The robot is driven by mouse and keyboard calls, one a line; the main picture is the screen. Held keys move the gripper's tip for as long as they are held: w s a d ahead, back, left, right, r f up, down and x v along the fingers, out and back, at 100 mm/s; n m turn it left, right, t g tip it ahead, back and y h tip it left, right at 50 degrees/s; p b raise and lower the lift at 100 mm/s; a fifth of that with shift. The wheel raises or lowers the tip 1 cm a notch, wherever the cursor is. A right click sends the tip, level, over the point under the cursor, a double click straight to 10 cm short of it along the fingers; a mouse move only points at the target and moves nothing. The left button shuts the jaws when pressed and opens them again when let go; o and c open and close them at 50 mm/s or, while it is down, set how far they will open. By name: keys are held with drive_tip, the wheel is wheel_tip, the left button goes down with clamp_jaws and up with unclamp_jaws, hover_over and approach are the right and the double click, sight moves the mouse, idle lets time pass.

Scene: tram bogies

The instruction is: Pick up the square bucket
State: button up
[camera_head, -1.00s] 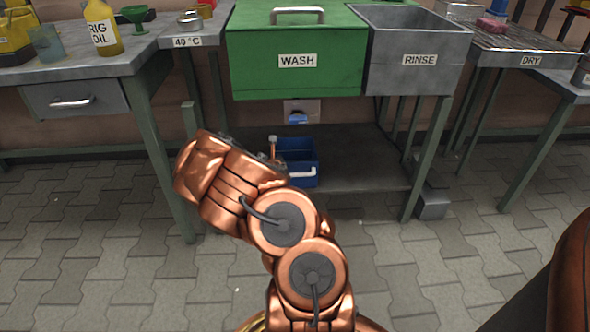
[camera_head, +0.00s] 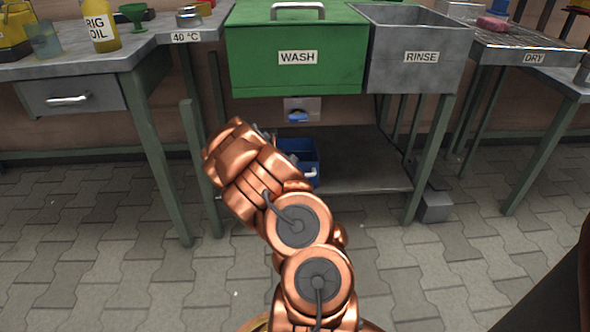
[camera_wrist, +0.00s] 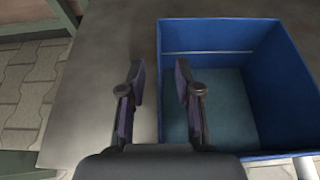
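The square bucket (camera_head: 304,153) is blue and open-topped, on the low shelf under the green wash unit. In the head view my arm covers its left part. A pale handle bar shows at its front right. In the wrist view the bucket (camera_wrist: 215,34) fills the right side, with its empty-looking inside visible. My gripper (camera_wrist: 160,78) is open, fingers apart. The bucket's left wall lies between the two fingers in the picture, the right finger over the inside and the left one over the shelf. I cannot tell their height above the rim. No contact is visible.
The low shelf (camera_head: 365,158) is bare right of the bucket. Green table legs (camera_head: 430,158) stand on either side. The green wash unit (camera_head: 297,75) and grey rinse basin (camera_head: 420,70) are overhead, with a small drain valve (camera_head: 298,117) above the bucket.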

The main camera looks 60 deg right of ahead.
clamp_jaws()
idle(0.6)
